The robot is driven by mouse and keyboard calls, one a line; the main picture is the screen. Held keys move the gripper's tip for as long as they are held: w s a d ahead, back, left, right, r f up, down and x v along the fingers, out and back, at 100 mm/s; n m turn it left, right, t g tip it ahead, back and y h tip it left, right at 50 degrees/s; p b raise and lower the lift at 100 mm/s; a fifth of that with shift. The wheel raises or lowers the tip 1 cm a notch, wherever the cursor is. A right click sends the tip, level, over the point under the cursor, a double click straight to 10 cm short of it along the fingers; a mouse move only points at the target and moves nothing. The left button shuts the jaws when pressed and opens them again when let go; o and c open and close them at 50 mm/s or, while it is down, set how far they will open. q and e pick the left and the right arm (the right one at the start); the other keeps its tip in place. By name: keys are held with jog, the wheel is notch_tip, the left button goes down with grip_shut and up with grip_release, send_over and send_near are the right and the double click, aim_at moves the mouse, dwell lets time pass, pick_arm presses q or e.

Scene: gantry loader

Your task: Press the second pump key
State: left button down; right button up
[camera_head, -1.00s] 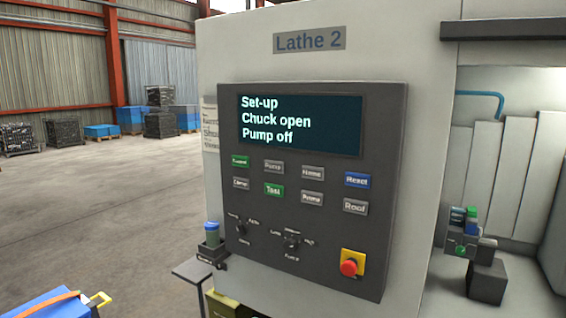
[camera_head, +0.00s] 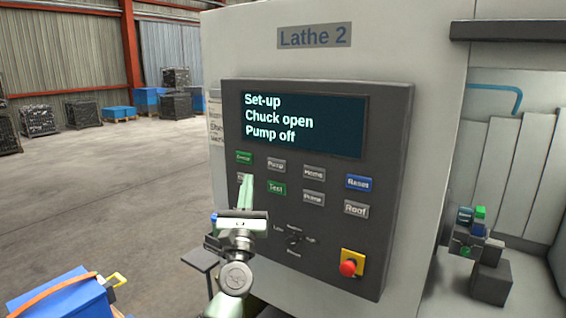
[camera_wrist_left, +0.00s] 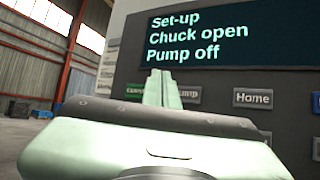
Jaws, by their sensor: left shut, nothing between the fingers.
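The dark control panel (camera_head: 393,205) on the Lathe 2 machine carries two rows of keys. A grey key reading Pump (camera_head: 276,164) is second in the top row, and also shows in the wrist view (camera_wrist_left: 187,95). Another grey key (camera_head: 313,198), third in the lower row, has a small label that looks like Pump or Prime. The screen (camera_head: 340,127) reads Set-up, Chuck open, Pump off. My left gripper (camera_head: 246,180) is shut and empty, its tips before the panel's left keys, partly hiding the lower-left key. Contact cannot be told. My right gripper is out of view.
A red stop button (camera_head: 348,268) on a yellow plate sits at the panel's lower right. A dial (camera_head: 294,240) is below the keys. A blue box (camera_head: 62,296) with an orange strap stands at lower left. The floor at left is open.

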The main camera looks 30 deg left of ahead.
aim_at(276, 165)
pick_arm(q)
jog(key=shift+s+a+r, duration=0.1)
jog(key=shift+r, duration=0.2)
jog(key=w+b, duration=0.1)
jog(key=w, duration=0.2)
jog(key=w+b, duration=0.2)
jog(key=w, duration=0.1)
jog(key=w+b, duration=0.2)
jog(key=w, duration=0.1)
jog(key=shift+d, duration=0.35)
jog(key=shift+s, duration=0.1)
dwell(1.7)
